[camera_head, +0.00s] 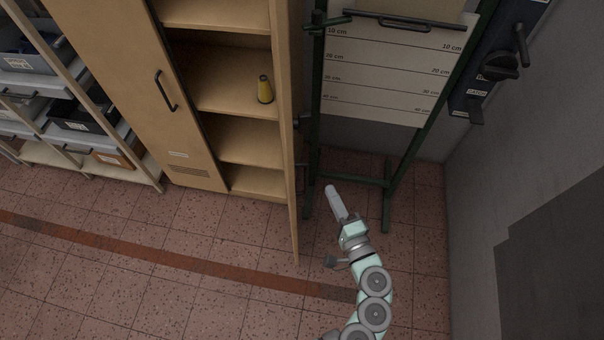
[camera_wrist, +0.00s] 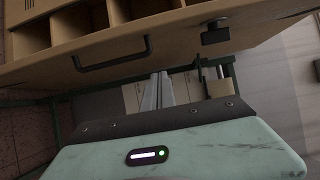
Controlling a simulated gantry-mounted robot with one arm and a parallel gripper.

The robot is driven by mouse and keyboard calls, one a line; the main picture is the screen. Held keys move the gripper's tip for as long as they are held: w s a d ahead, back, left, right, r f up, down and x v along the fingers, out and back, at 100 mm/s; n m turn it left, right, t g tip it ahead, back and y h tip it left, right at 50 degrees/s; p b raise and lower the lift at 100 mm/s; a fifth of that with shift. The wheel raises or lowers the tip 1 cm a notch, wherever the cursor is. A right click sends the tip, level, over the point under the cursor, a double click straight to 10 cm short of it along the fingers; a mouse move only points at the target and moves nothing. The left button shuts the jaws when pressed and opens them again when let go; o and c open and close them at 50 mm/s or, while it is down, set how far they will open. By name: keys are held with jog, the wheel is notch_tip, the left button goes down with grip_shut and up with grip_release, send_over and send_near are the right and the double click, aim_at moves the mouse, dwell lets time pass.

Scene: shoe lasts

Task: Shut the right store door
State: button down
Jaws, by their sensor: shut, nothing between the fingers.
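The wooden store cabinet stands at the upper middle in the head view, its shelves exposed. Its right door (camera_head: 285,120) stands open, jutting out and seen nearly edge-on. The door's dark handle (camera_head: 303,178) shows on its outer side, and in the wrist view (camera_wrist: 112,60). The left door (camera_head: 125,70) is shut, with a dark bar handle. My gripper (camera_head: 331,189) is shut and empty, to the right of the open door on its outer side. In the wrist view its fingers (camera_wrist: 158,90) point towards the door; I cannot tell whether they touch it.
A yellow and black object (camera_head: 265,89) stands on a cabinet shelf. A green-framed stand with a measuring board (camera_head: 385,80) is right of the door. A shelf rack with bins (camera_head: 85,115) is at the left, a grey wall at the right. Tiled floor in front is clear.

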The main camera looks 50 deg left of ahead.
jog(key=a+p, duration=0.3)
jog(key=a, duration=0.8)
jog(key=shift+w+a+r, duration=0.15)
jog(key=shift+a, duration=0.25)
